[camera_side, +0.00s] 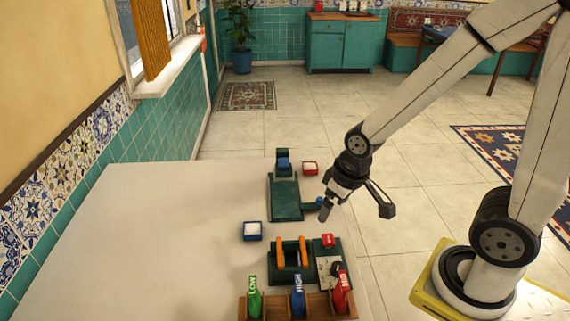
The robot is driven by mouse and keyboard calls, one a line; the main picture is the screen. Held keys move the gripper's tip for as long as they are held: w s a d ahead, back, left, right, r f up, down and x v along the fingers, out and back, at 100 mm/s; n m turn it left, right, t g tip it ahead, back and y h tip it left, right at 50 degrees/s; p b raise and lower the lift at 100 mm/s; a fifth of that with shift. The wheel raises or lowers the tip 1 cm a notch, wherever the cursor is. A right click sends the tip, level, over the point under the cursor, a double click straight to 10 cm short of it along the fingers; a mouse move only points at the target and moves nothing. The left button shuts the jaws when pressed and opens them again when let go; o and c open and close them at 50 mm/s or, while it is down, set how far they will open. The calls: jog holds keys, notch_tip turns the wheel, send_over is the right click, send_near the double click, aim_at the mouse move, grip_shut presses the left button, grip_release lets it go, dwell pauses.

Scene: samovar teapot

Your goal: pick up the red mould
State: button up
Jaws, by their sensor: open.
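My gripper (355,212) is open and empty, its fingers spread above the right edge of the table. A small red square tray or mould with white inside (310,168) sits at the table's far right, beyond and left of my gripper. A small red block-like piece (328,240) is on a pale and dark green fixture (328,268), nearer the camera than my gripper. I cannot tell for certain which of the two red things is the mould. Neither is touched by my gripper.
A blue square tray with white inside (252,231) sits left of a green fixture with orange handles (291,253). A green stand (285,197) is at the back. A wooden rack (297,306) holds green, blue and red labelled items. The table's left side (150,235) is clear.

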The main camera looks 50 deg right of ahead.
jog(key=w+d+m, duration=0.2)
jog(key=w+d, duration=0.3)
jog(key=w, duration=0.5)
jog(key=m+h, duration=0.3)
jog(key=m, duration=0.4)
send_near(310, 164)
jog(key=s+a, duration=0.1)
jog(key=s, duration=0.1)
jog(key=shift+w+a+f+t, duration=0.15)
jog(key=shift+f+t, duration=0.05)
jog(key=shift+t, duration=0.1)
jog(key=shift+f, duration=0.1)
jog(key=shift+x, duration=1.15)
jog(key=shift+x, duration=2.6)
jog(key=shift+w+a, duration=0.1)
